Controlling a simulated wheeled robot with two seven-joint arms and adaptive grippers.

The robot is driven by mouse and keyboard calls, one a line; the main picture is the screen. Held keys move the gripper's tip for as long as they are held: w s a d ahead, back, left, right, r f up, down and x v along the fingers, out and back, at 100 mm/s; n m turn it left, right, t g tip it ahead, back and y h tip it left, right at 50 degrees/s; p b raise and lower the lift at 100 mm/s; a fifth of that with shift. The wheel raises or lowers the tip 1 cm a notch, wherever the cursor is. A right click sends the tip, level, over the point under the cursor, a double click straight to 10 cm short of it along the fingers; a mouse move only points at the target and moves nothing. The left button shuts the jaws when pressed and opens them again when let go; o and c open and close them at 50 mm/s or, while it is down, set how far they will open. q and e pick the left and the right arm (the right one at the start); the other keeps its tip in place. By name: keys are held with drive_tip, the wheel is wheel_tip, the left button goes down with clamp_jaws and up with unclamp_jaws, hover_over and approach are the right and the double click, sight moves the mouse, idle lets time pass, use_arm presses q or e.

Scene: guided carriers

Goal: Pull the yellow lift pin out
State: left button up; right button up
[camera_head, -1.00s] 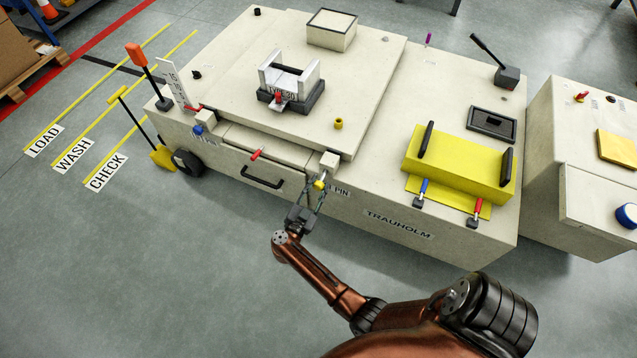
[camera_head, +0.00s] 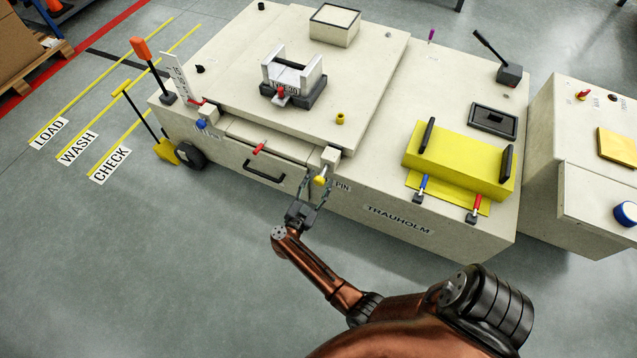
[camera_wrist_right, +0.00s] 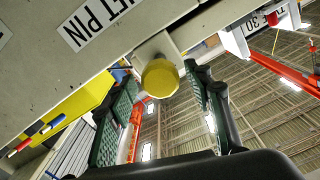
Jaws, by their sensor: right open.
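The yellow lift pin (camera_head: 320,180) sticks out from a small pale block on the front side of the carrier (camera_head: 390,205), beside a label ending in PIN. In the right wrist view the pin's round yellow knob (camera_wrist_right: 160,78) sits between and just beyond the two finger pads, beside the LIFT PIN label (camera_wrist_right: 95,18). My right gripper (camera_head: 316,190) is open, its fingers on either side of the knob. In the right wrist view the gripper (camera_wrist_right: 160,105) is empty, and I cannot tell whether a finger touches the knob. My left gripper is not in view.
A black handle (camera_head: 263,171) and a red pin (camera_head: 258,149) are on the front, left of the lift pin. A yellow block (camera_head: 455,160) with black handles and blue and red clamps lies to the right. The floor in front is clear.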

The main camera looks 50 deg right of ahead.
drive_tip(key=shift+a, duration=0.1)
drive_tip(key=v, duration=0.7)
drive_tip(key=shift+a, duration=0.15)
idle(0.3)
